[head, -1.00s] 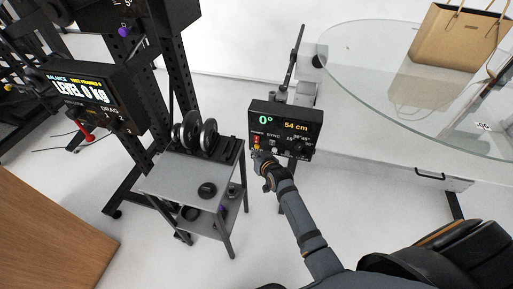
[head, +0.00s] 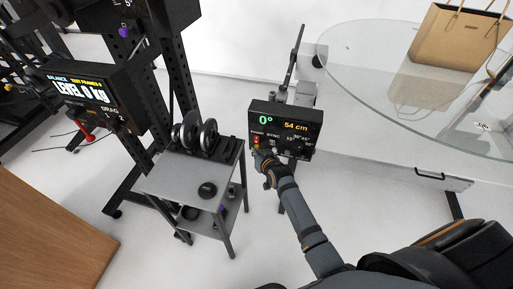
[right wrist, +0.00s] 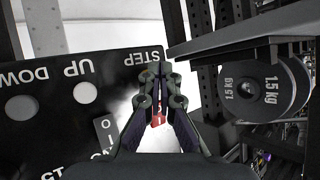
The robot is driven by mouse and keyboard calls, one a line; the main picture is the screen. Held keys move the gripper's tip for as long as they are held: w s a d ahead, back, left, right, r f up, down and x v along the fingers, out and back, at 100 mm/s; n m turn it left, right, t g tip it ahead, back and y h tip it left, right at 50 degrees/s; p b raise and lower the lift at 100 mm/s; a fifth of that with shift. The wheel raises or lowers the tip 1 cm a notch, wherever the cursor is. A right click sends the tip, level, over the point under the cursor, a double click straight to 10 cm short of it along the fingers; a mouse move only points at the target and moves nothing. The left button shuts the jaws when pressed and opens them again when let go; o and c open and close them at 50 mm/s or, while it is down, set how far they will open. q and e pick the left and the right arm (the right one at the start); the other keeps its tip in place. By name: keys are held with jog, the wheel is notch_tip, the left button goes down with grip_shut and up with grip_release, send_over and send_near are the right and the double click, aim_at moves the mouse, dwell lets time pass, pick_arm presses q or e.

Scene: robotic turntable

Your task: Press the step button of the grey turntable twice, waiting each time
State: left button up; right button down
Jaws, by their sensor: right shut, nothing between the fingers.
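A black control box (head: 303,117) shows "0°" in green and "54 cm" in yellow in the head view. Its panel (right wrist: 50,105) fills the left of the right wrist view, with STEP, UP and DOWN labels upside down. My right gripper (right wrist: 157,72) is shut and empty, its fingertips at the panel by the STEP label (right wrist: 143,57). The fingers hide the step button, so I cannot tell whether they touch it. A red part (right wrist: 158,119) shows between the fingers. The right gripper (head: 263,157) is at the box's lower left in the head view. My left gripper is not in view.
A large round glass top (head: 360,80) with a tan paper bag (head: 450,42) on it stands at the right. A small grey table (head: 170,178) with black weight discs (head: 208,134) stands left of my right arm. A black frame with a display (head: 85,90) is farther left.

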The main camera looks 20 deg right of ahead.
jog(key=shift+w+d, duration=0.15)
jog(key=shift+w, duration=0.15)
jog(key=shift+r, duration=0.1)
dwell(0.4)
jog(key=shift+s+a+p, duration=0.45)
jog(key=shift+s+p, duration=0.25)
jog(key=s+a+p, duration=0.2)
jog(key=s+p, duration=0.1)
jog(key=s, duration=0.1)
jog(key=shift+s+a, duration=0.1)
jog(key=shift+a, duration=0.3)
